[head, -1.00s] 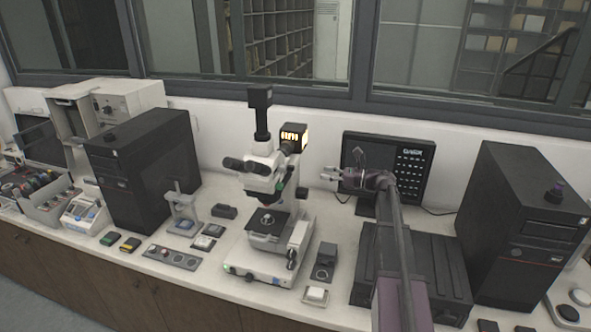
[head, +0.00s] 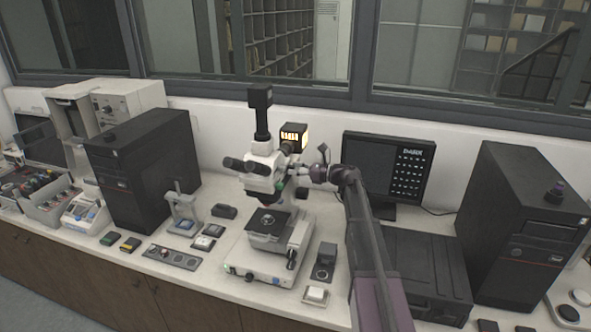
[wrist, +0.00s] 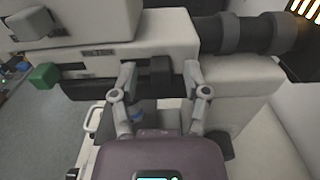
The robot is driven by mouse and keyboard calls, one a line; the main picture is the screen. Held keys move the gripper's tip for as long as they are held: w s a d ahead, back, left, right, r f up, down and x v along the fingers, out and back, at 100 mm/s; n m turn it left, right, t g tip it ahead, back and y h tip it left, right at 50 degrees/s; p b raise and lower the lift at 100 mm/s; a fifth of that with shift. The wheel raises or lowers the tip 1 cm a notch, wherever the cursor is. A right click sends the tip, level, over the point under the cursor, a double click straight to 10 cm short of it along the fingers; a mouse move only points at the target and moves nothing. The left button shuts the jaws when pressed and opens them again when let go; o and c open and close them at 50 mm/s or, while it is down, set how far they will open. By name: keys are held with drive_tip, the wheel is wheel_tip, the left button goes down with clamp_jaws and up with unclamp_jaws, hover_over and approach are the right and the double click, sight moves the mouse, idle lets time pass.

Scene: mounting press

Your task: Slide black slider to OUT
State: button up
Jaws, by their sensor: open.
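The white microscope (head: 262,160) stands on the bench in the middle of the head view. In the wrist view its pale body (wrist: 150,32) fills the top. A small black block that looks like the black slider (wrist: 160,68) sits at the body's lower edge, beside a dark slot. My gripper (wrist: 159,74) is open, with one finger on each side of this block; I cannot tell whether they touch it. In the head view my gripper (head: 306,173) is at the right side of the microscope head, and the slider cannot be made out.
A green block (wrist: 45,75) projects left of the slot, and a dark ribbed cylinder (wrist: 240,35) lies at upper right. The lit lamp housing (head: 293,136) is just above my gripper. A monitor (head: 388,168) stands behind my arm. Black computer towers flank the microscope.

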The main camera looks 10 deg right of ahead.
clamp_jaws()
drive_tip(key=shift+s, duration=0.1)
drive_tip(key=s+a, duration=0.1)
drive_tip(key=s, duration=0.1)
drive_tip(key=shift+s+a+f, duration=0.1)
drive_tip(key=shift+s+a, duration=0.25)
drive_tip(key=shift+s, duration=0.05)
unclamp_jaws()
drive_tip(key=shift+s+a, duration=0.1)
